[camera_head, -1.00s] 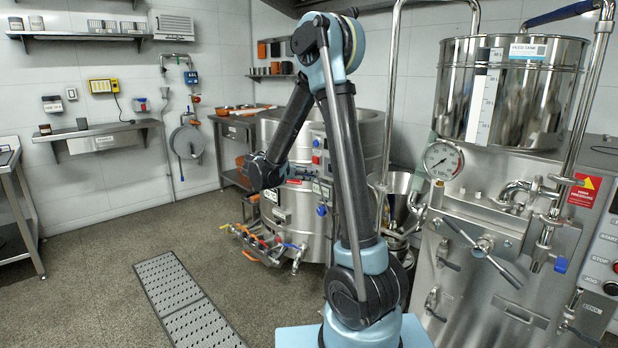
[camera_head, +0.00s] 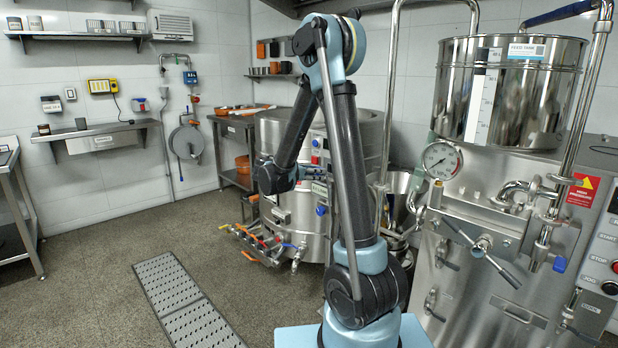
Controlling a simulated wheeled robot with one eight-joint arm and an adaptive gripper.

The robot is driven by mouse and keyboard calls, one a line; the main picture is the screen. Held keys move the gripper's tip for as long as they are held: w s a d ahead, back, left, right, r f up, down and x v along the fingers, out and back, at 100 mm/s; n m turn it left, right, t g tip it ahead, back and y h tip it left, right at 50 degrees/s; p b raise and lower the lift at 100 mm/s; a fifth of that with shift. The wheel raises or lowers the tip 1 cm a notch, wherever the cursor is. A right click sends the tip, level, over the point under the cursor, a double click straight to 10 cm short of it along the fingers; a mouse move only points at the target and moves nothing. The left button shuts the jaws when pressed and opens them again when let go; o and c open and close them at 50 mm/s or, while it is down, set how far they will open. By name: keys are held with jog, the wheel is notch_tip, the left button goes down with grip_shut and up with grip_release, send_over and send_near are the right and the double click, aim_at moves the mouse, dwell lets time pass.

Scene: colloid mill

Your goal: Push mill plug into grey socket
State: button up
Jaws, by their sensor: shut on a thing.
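My gripper (camera_head: 309,175) is at the end of my arm, low in front of the steel vessel's control panel (camera_head: 318,150). It points to the right and is small and dark against the panel. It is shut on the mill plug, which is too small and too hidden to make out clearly. I cannot pick out the grey socket for certain. I cannot tell whether plug and socket touch.
The steel vessel (camera_head: 285,215) has several coloured valves low at its front. The mill with its feed tank (camera_head: 545,95) stands at the right. A floor grate (camera_head: 188,300) lies left of my base.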

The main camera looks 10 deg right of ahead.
jog(key=shift+w+d, duration=0.55)
jog(key=shift+d, duration=0.2)
jog(key=shift+w+d, duration=0.55)
jog(key=shift+d, duration=0.15)
jog(key=shift+w+d+r, duration=0.1)
jog(key=shift+w+d, duration=0.25)
jog(key=shift+d, duration=0.1)
dwell(1.6)
jog(key=o, duration=1.1)
jog(key=shift+c, duration=0.2)
jog(key=shift+s+a, duration=0.1)
jog(key=shift+s+a+r, duration=0.1)
jog(key=shift+s+a, duration=0.05)
jog(key=shift+a, duration=0.1)
jog(key=v, duration=1.1)
